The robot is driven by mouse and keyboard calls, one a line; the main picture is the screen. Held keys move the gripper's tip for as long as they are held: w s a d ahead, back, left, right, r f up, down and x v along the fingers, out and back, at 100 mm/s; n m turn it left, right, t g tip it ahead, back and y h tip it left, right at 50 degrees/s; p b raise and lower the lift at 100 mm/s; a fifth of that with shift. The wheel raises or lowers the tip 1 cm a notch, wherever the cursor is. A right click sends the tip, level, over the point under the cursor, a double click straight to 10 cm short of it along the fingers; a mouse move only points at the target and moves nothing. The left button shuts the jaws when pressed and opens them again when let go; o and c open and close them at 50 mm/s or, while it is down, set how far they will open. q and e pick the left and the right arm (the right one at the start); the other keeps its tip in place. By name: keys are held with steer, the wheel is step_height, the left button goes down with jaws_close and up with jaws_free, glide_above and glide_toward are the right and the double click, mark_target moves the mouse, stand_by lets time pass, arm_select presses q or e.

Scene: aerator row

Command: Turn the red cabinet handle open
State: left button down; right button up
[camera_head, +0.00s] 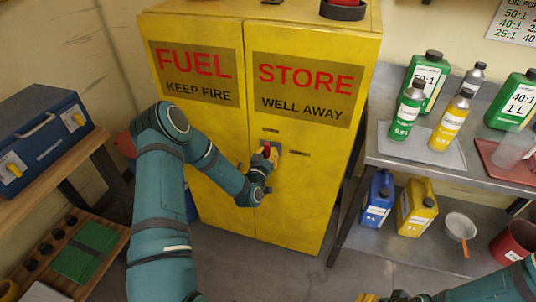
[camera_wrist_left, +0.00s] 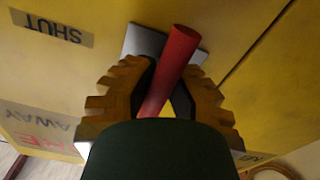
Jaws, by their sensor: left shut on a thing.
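The yellow fuel cabinet (camera_head: 290,205) stands against the back wall with its two doors closed. Its red handle (camera_head: 267,148) is on the right door near the middle seam, mostly hidden by my gripper. In the left wrist view the red handle (camera_wrist_left: 181,50) is a round bar in front of a grey plate (camera_wrist_left: 143,41). My left gripper (camera_head: 265,156) is at the handle. In the wrist view its yellow ridged fingers (camera_wrist_left: 163,90) are on both sides of the bar, shut on it. My right gripper (camera_head: 375,298) barely shows at the bottom edge; its fingers are cut off.
A SHUT label (camera_wrist_left: 52,28) is beside the handle, upside down in the wrist view. A grey shelf (camera_head: 375,150) with bottles and cans stands right of the cabinet. A blue case (camera_head: 40,135) sits on a wooden bench at left. Floor in front is clear.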

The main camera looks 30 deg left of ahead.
arm_select(q)
steer(key=shift+r, duration=0.15)
stand_by(0.4)
steer(key=c, duration=0.8)
jaws_free()
steer(key=shift+o, duration=0.2)
steer(key=shift+s, duration=0.1)
steer(key=shift+s+d, duration=0.1)
steer(key=shift+s, duration=0.2)
steer(key=v, duration=1.1)
